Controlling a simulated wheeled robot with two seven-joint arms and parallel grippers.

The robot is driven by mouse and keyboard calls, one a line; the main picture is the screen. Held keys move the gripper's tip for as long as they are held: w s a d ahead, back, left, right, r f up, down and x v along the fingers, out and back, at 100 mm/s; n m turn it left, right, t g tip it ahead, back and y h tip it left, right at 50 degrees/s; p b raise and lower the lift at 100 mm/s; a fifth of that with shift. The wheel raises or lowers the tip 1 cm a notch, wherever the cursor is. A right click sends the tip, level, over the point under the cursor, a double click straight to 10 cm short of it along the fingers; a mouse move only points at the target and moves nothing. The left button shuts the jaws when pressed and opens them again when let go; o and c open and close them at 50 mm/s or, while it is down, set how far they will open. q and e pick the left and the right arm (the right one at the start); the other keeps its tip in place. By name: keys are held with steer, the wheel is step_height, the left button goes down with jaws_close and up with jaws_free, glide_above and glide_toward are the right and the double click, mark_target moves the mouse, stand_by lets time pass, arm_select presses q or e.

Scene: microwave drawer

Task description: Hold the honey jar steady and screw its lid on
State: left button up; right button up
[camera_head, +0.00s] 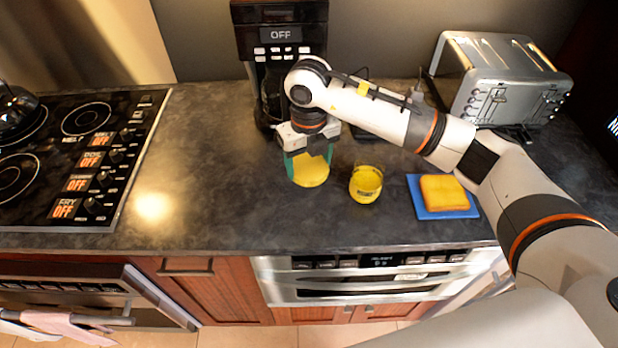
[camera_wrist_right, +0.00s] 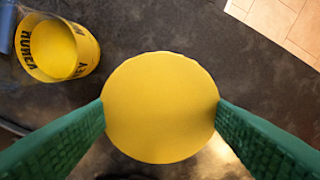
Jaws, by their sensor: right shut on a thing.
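The honey jar (camera_head: 366,184) stands upright and open on the dark counter. In the wrist view the jar (camera_wrist_right: 84,62) is at the upper left, with black lettering on its yellow side. The round yellow lid (camera_head: 311,172) is to the left of the jar in the head view, apart from it. My right gripper (camera_head: 309,160) points down with its green fingers shut on the lid's edges. In the wrist view the lid (camera_wrist_right: 160,108) lies flat between both fingers. I cannot tell how high it is above the counter. My left gripper is not in view.
A blue board (camera_head: 428,211) with a yellow bread slice (camera_head: 443,191) lies right of the jar. A coffee maker (camera_head: 280,38) and a toaster (camera_head: 500,85) stand at the back. A stove (camera_head: 75,150) is at the left. The counter (camera_head: 215,190) left of the lid is clear.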

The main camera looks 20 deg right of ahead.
steer(key=shift+r, duration=0.6)
steer(key=shift+s, duration=0.1)
